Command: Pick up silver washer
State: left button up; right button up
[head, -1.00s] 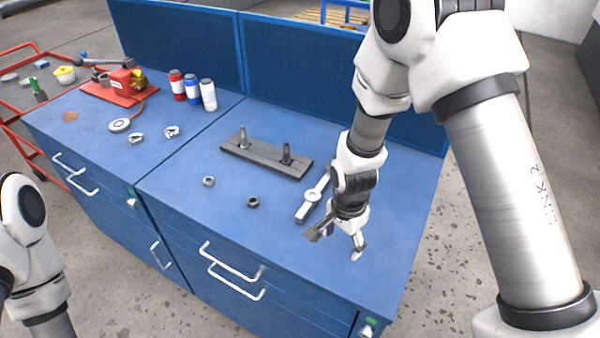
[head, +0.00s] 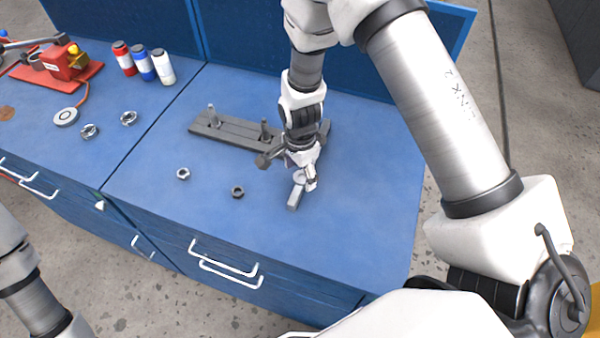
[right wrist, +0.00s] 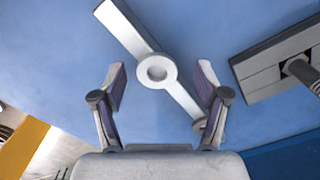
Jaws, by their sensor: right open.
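A silver ring-shaped part (head: 183,174), which may be the silver washer, lies on the blue bench left of a dark ring or nut (head: 238,191). A light grey bar (head: 296,198) with a round ring hub lies under my right gripper (head: 289,172). In the right wrist view the bar (right wrist: 130,34) runs diagonally, and its ring hub (right wrist: 157,71) sits between the spread fingers of my open, empty right gripper (right wrist: 162,82). I cannot tell whether the ring is a separate washer or part of the bar. My left gripper is out of view.
A dark grey block with upright pegs (head: 226,131) stands behind the right gripper. Red, blue and white bottles (head: 146,65), a red device (head: 62,65) and several small metal parts stand left. The bench front right is clear.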

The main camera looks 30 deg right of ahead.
jog(key=shift+s+d+r, duration=0.1)
jog(key=shift+s+d, duration=0.1)
jog(key=shift+s, duration=0.1)
jog(key=shift+w+a+f, duration=0.1)
jog(key=shift+w+f, duration=0.15)
jog(key=shift+f, duration=0.05)
jog(key=shift+s, duration=0.1)
jog(key=c, duration=1.2)
